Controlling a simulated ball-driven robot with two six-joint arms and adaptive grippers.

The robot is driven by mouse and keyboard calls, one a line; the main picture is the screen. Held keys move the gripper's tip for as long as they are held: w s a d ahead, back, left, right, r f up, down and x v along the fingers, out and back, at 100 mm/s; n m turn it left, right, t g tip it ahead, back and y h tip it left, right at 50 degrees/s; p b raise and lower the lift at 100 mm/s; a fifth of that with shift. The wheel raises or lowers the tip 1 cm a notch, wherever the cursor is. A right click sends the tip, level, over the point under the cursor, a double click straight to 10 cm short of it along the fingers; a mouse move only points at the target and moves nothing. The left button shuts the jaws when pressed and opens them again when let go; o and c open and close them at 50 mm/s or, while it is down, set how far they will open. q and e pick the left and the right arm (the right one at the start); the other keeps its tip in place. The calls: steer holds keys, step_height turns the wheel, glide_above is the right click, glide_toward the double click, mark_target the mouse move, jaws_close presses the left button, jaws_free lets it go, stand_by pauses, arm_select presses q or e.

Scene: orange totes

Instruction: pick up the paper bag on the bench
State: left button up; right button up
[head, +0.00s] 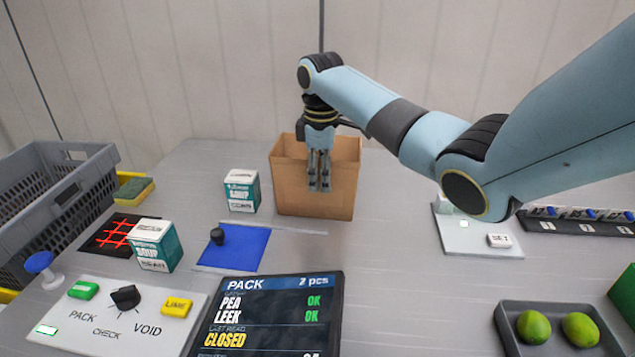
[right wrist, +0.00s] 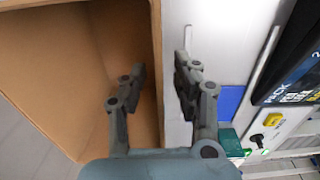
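The paper bag (head: 292,190) is a brown, open-topped bag standing upright on the grey bench (head: 385,270). My right gripper (head: 319,188) points down at the bag's near side, and its fingers overlap the front face in the head view. In the right wrist view the gripper (right wrist: 160,72) is open. The rim of one bag wall (right wrist: 157,45) runs between the fingertips, one over the bag's opening and one on the outer side. Neither finger clearly touches the wall. My left gripper is not in view.
Soup boxes (head: 242,190) (head: 156,245), a blue mat (head: 235,248) with a dark knob, and a PACK screen (head: 270,315) lie left and in front. A grey tote (head: 60,205) is far left. A tray (head: 508,335) holds two limes.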

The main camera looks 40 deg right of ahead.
steer(key=shift+c, duration=0.3)
jaws_close()
steer(key=shift+r, duration=0.1)
